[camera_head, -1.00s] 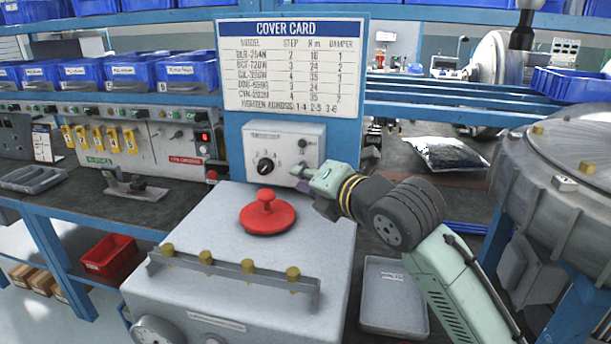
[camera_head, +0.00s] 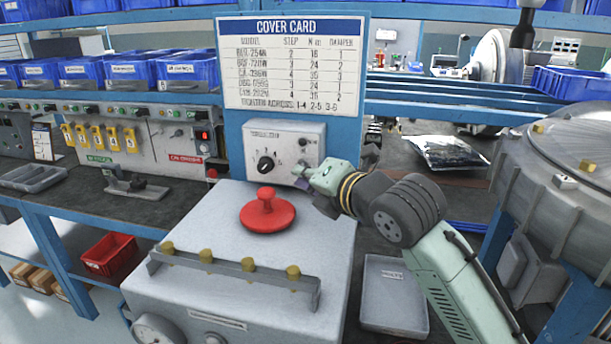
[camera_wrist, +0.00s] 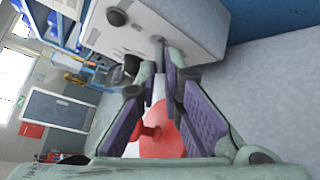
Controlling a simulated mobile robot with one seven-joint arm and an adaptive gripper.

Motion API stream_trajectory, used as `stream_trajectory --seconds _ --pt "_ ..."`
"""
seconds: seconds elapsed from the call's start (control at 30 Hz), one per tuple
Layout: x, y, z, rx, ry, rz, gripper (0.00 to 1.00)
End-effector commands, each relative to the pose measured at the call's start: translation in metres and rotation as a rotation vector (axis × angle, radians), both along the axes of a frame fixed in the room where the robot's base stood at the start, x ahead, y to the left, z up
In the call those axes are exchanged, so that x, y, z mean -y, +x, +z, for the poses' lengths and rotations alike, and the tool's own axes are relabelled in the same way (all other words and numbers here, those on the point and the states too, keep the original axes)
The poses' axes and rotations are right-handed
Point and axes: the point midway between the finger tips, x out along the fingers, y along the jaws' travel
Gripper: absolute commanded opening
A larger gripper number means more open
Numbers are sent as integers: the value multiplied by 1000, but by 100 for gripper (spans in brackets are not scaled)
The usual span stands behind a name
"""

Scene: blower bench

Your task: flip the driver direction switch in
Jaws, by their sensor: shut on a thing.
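The grey driver box (camera_head: 283,150) is fixed to the blue post under the cover card. The lever's base is partly hidden. I cannot tell which way it is tilted.
A red round handle (camera_head: 267,212) stands on the large grey housing (camera_head: 230,300) below the box. A bar with several brass bolts (camera_head: 250,265) crosses its front. A round metal casing (camera_head: 570,165) stands at the right, and a grey tray (camera_head: 393,295) lies below my arm.

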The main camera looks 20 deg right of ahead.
Motion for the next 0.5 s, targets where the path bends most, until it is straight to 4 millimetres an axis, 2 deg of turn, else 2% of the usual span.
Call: stream_trajectory --seconds 0.27,0.5 --pt "0 0 2 -37 24 0 0" --pt "-1 1 10 -149 101 3 0"
